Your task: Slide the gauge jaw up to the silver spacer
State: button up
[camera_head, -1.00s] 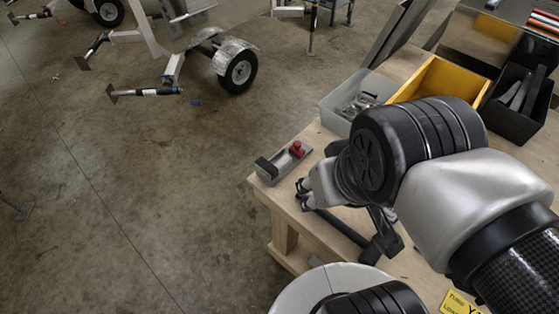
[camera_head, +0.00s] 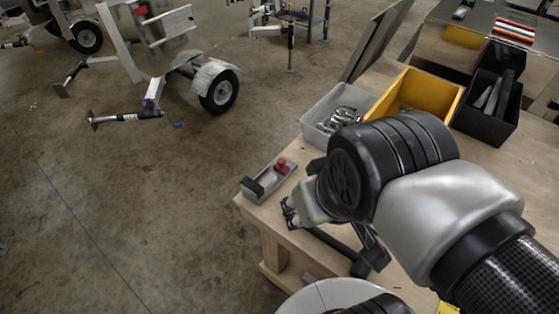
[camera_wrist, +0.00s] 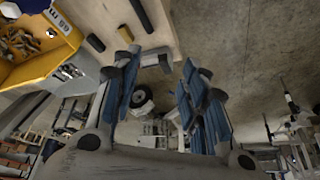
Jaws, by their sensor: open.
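The gauge (camera_head: 262,184) lies on the near-left corner of the wooden bench in the head view. It is a grey tray-like base with a black block at its left end and a red knob (camera_head: 281,166) toward its right end. I cannot make out the silver spacer for certain. My gripper (camera_head: 290,212) is just right of and nearer than the gauge, apart from it. In the wrist view my gripper (camera_wrist: 163,95) shows blue-padded fingers spread wide with nothing held between them. A grey block at the bench edge shows beyond them; I cannot tell what it is.
A grey bin of metal parts (camera_head: 318,133), a yellow bin (camera_head: 447,98) and a black bin (camera_head: 497,124) stand behind my arm on the bench (camera_head: 300,182). Open floor lies left of the bench. A trailer wheel (camera_head: 219,92) stands beyond.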

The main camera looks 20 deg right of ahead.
jog(key=shift+o, duration=0.2)
jog(key=shift+o, duration=0.2)
jog(key=w+r+g, duration=0.1)
jog(key=w+r, duration=0.2)
jog(key=w, duration=0.5)
jog(key=shift+d+m, duration=0.3)
jog(key=shift+d, duration=0.15)
jog(key=m+g, duration=0.2)
jog(key=g, duration=0.2)
send_over(281, 161)
notch_tip(281, 161, down, 11)
notch_tip(281, 161, down, 17)
jog(key=b, duration=0.6)
jog(key=shift+d, duration=0.1)
jog(key=shift+r, duration=0.1)
jog(key=shift+c, duration=0.3)
grip_shut()
